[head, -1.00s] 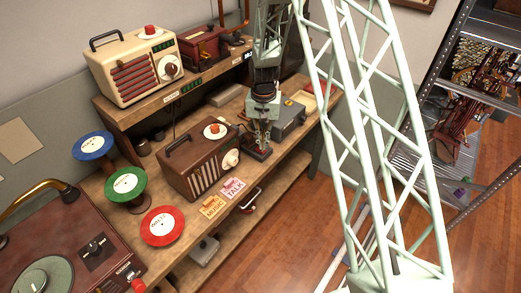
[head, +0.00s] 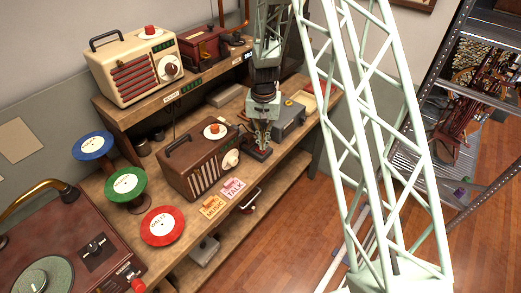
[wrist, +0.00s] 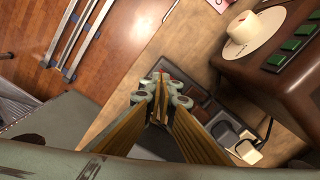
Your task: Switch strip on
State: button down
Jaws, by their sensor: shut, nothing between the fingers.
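The dark power strip (head: 265,153) lies on the workbench to the right of the brown radio. In the wrist view the strip (wrist: 221,118) runs diagonally, with sockets along it and a pale plug (wrist: 245,150) at its lower right end. My gripper (head: 261,143) points down over the strip. In the wrist view its fingertips (wrist: 161,88) are shut and empty at the strip's upper left end. A small red spot (wrist: 164,71) shows just beyond the tips; it is mostly hidden, and I cannot tell its state or whether I touch it.
The brown radio (head: 198,160) stands close to the left of my gripper, with its cream knob facing forward. A grey box (head: 289,121) stands to the right. MUSIC (head: 212,207) and TALK (head: 233,188) cards lie at the front. The bench's front edge is near.

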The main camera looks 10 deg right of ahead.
jog(key=shift+f+b, duration=0.75)
jog(key=shift+f, duration=0.35)
dwell(1.4)
jog(key=shift+r, duration=0.1)
jog(key=shift+r+p, duration=1.1)
jog(key=shift+r, duration=2.3)
